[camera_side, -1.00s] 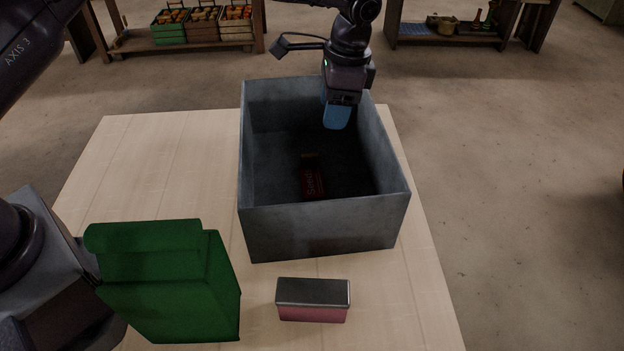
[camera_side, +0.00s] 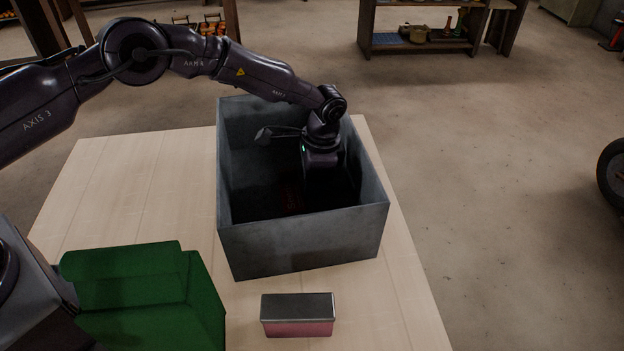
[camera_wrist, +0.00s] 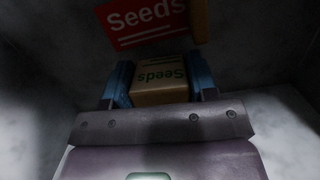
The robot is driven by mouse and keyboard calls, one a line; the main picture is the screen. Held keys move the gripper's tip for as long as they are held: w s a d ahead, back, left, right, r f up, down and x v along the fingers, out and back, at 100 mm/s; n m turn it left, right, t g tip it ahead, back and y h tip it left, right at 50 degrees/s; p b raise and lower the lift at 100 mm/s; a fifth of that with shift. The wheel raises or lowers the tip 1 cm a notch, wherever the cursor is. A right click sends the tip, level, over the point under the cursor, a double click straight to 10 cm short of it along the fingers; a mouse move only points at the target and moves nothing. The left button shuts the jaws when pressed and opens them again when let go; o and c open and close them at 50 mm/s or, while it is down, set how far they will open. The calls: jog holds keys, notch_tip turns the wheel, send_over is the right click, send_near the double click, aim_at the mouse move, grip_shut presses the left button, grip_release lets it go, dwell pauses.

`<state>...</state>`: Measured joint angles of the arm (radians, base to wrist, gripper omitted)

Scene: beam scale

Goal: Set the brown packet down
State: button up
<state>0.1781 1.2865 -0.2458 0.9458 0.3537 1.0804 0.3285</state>
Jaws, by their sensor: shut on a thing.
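In the wrist view, the brown packet (camera_wrist: 160,82), printed "Seeds" in green, sits between the two blue fingers of my gripper (camera_wrist: 160,84), which is shut on it. In the side view my gripper (camera_side: 318,172) is down inside the grey bin (camera_side: 300,243), and its fingers and the packet are hidden in shadow. A red packet (camera_wrist: 142,22) marked "Seeds" lies in the bin just beyond the brown one; it shows dimly in the side view (camera_side: 291,196). I cannot tell whether the brown packet touches the bin floor.
The bin's high walls surround my gripper. On the pale wooden table (camera_side: 130,190) stand a green block-shaped object (camera_side: 150,290) at front left and a pink box with a grey top (camera_side: 298,314) before the bin. Table left of the bin is clear.

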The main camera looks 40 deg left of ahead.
jog(key=shift+f, duration=0.35)
jog(key=shift+f, duration=0.2)
jog(key=o, duration=0.9)
jog(key=shift+r, duration=0.15)
